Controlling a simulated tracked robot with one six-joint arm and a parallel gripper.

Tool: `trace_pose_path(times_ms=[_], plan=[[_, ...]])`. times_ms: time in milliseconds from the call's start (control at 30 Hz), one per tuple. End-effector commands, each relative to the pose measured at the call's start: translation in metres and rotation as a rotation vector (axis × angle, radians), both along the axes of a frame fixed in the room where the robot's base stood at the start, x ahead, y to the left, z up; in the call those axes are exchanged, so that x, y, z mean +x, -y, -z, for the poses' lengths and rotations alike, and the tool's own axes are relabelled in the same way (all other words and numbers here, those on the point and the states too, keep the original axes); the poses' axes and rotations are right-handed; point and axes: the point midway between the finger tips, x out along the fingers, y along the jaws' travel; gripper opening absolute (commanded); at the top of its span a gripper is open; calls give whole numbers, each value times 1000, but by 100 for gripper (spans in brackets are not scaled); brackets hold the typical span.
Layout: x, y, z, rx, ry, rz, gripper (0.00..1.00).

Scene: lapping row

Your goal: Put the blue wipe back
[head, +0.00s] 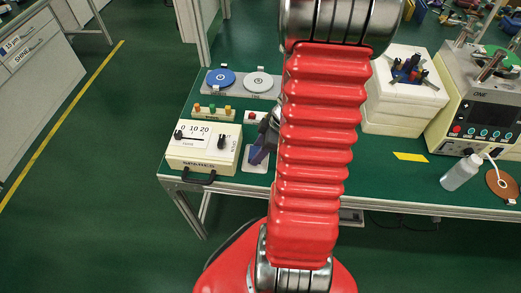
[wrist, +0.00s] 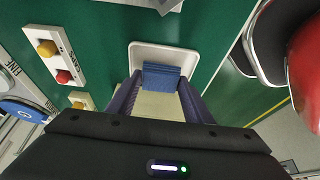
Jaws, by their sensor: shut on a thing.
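The blue wipe (wrist: 161,76) shows between my gripper's purple fingers in the wrist view, and my gripper (wrist: 160,92) is shut on it. It is over the white shallow tray (wrist: 148,47), inside its rim as seen from above. I cannot tell whether the wipe touches the tray floor. A pale cream surface shows between the fingers below the wipe. In the head view my gripper (head: 262,150) is low beside the red arm, partly hidden by it, above the white tray (head: 251,176) on the green bench.
A cream gauge box (head: 203,147) stands left of the tray, with a strip of coloured knobs (head: 214,112) behind it. Two discs (head: 240,82) lie further back.

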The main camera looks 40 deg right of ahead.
Motion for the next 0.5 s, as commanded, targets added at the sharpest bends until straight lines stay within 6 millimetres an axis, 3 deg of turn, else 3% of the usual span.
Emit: trace_pose_path(times_ms=[133, 500], plan=[[0, 0, 11, 1, -1, 1, 25], [0, 0, 13, 0, -1, 1, 25]])
